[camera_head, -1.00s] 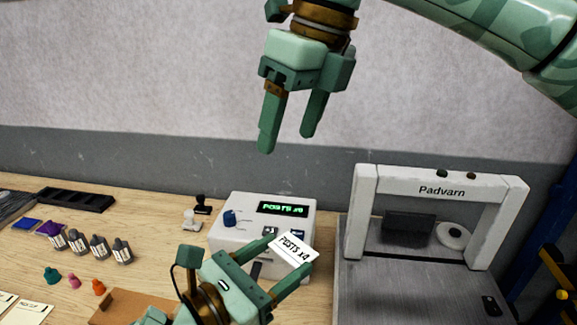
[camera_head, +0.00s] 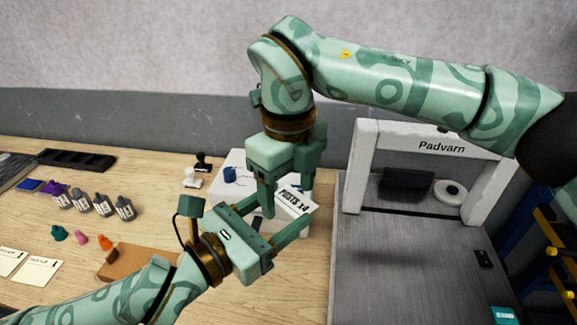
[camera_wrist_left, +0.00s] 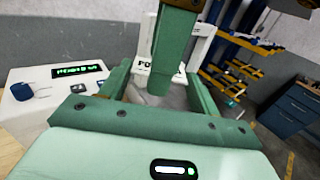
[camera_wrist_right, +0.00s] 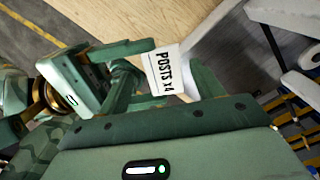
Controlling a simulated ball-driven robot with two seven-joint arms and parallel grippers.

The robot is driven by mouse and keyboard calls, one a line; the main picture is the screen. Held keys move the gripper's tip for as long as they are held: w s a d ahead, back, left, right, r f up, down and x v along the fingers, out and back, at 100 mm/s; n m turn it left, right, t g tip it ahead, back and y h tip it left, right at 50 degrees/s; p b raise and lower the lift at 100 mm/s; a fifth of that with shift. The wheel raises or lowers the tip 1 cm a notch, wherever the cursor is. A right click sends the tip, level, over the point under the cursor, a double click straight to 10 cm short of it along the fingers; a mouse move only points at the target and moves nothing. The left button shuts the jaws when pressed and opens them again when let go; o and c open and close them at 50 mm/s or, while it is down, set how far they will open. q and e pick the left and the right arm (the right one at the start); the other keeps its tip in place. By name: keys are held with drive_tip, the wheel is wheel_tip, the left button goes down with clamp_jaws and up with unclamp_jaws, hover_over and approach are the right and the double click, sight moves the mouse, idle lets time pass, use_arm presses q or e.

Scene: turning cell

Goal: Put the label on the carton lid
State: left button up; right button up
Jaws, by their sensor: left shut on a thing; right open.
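The white label (camera_head: 293,203), printed "POSTS x4", is held up in front of the printer-like box. My left gripper (camera_head: 284,208) is shut on it. My right gripper (camera_head: 287,198) is open and points down, with its fingers at the label. In the right wrist view the label (camera_wrist_right: 160,72) shows between the right fingers; whether they touch it I cannot tell. In the left wrist view a right finger (camera_wrist_left: 172,50) hides most of it. A flat brown piece (camera_head: 130,262) lies on the bench behind my left arm; I cannot tell if it is the carton lid.
The white box (camera_head: 236,160) is partly hidden behind my grippers. The Padvarn machine (camera_head: 440,147) stands at right with a bare grey bed (camera_head: 400,270). Several bottles (camera_head: 103,205), colored pegs (camera_head: 80,240), stamps (camera_head: 192,178) and cards (camera_head: 40,270) are on the left bench.

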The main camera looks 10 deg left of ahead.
drive_tip(key=shift+f, duration=0.15)
drive_tip(key=c, duration=1)
use_arm(q)
drive_tip(key=o, duration=1)
use_arm(e)
drive_tip(key=shift+c, duration=0.3)
